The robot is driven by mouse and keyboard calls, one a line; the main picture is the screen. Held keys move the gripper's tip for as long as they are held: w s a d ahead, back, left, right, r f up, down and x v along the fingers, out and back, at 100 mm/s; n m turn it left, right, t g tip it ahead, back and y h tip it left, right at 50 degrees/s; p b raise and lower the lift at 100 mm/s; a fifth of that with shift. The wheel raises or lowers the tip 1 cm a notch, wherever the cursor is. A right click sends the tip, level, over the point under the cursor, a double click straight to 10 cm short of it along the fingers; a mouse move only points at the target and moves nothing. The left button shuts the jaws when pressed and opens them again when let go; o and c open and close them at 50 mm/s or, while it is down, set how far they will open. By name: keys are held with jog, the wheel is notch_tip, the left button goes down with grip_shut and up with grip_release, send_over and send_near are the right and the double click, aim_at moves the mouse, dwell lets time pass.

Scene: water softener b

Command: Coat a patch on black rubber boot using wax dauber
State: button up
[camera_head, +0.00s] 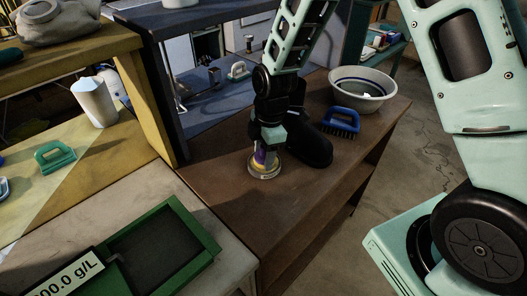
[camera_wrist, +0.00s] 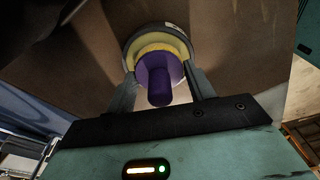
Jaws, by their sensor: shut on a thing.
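The wax dauber has a purple handle (camera_head: 261,157), which shows end-on in the wrist view (camera_wrist: 159,88). My gripper (camera_head: 265,148) is shut on it, with a finger on each side. Below the dauber, a round shallow tin (camera_head: 264,173) with yellow inside sits on the brown bench; its rim also shows in the wrist view (camera_wrist: 131,51). The dauber's head is at the tin's mouth, but I cannot tell whether it touches the wax. The black rubber boot (camera_head: 312,149) stands just right of my gripper, its toe toward the camera. My arm partly hides its shaft.
A blue brush (camera_head: 341,121) and a white bowl (camera_head: 363,89) with a blue band are on the bench right of the boot. A green-framed tray (camera_head: 157,249) is at the front left. The front of the brown bench (camera_head: 275,220) is clear.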

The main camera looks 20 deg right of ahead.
jog(key=shift+r+p, duration=2.35)
jog(key=shift+r, duration=1)
jog(key=shift+r, duration=0.1)
